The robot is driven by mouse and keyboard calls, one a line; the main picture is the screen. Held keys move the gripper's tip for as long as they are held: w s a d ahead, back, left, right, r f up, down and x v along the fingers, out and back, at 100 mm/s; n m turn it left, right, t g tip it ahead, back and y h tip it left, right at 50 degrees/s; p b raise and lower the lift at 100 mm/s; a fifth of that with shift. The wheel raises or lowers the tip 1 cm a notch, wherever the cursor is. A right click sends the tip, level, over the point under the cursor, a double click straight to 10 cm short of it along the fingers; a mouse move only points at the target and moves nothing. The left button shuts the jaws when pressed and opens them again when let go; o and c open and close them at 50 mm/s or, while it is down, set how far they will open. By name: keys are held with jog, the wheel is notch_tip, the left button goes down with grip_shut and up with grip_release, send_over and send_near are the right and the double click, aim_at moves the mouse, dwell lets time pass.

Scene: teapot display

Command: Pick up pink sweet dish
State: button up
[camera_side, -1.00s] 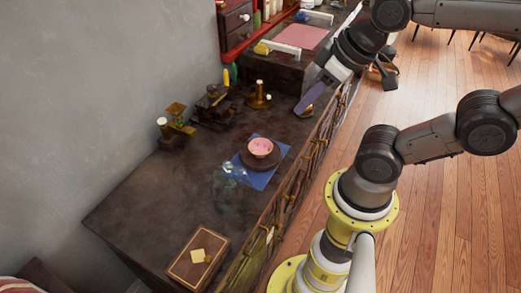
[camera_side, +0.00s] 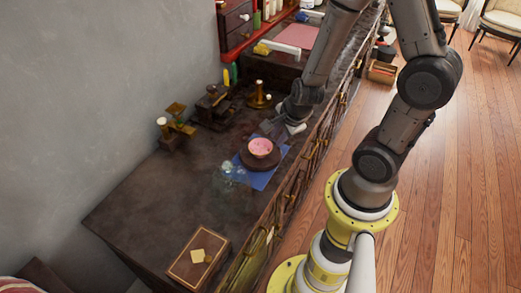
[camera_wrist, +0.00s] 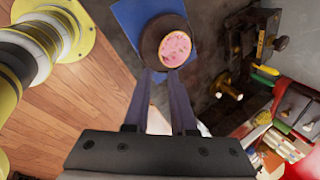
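The dish also shows in the wrist view (camera_wrist: 175,48), just beyond my fingertips. My gripper (camera_wrist: 161,75) is open and empty, with a gap between its two dark fingers. In the side view my gripper (camera_side: 272,128) is low over the counter, just behind the dish and apart from it, and its fingers are hard to make out.
A clear glass item (camera_side: 232,170) stands left of the stand. A brass piece (camera_side: 259,97) and a dark machine (camera_side: 212,107) stand farther back, with a brass scale (camera_side: 175,127) at left. A brown box (camera_side: 198,259) lies at the front. The counter's left front is clear.

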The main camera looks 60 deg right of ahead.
aim_at(266, 154)
jog(key=x, duration=1.3)
jog(key=shift+w+d+f, duration=0.2)
jog(key=shift+f, duration=0.1)
grip_shut()
